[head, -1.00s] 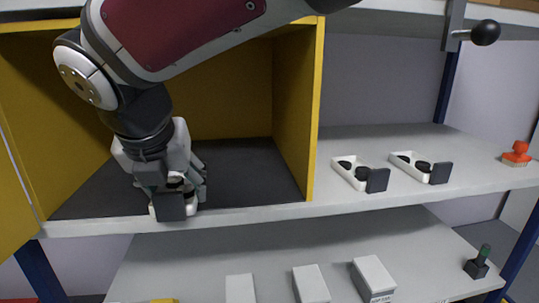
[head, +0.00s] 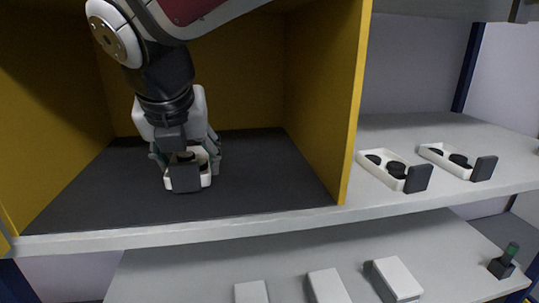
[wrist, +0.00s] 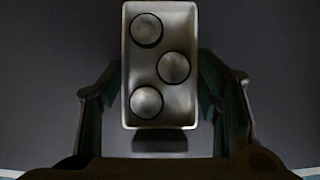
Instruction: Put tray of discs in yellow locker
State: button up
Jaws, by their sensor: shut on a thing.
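The yellow locker (head: 352,110) stands open at the left of the upper shelf, with a dark floor inside. My gripper (head: 186,163) is inside it, shut on a white tray of discs (head: 206,180), with a dark block on the tray's near end. In the wrist view my gripper's fingers (wrist: 162,100) hold the long sides of the tray (wrist: 185,120), and three round discs lie in it. The tray is over or on the locker floor; I cannot tell whether it touches.
Two more white trays of dark discs (head: 373,171) (head: 440,160) stand on the shelf right of the locker. Pale boxes (head: 397,277) and a dark block with a green top (head: 503,262) are on the lower shelf. The locker floor around my gripper is clear.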

jog(key=shift+s+f, duration=0.15)
jog(key=shift+f, duration=0.05)
jog(key=shift+f+b, duration=0.3)
jog(key=o, duration=1.7)
jog(key=shift+f, duration=0.2)
jog(key=shift+c, duration=0.2)
jog(key=shift+r, duration=0.1)
jog(key=shift+r, duration=0.3)
jog(key=v, duration=0.7)
jog(key=shift+s+r+b, duration=0.1)
jog(key=shift+r+b, duration=0.1)
jog(key=shift+b, duration=0.15)
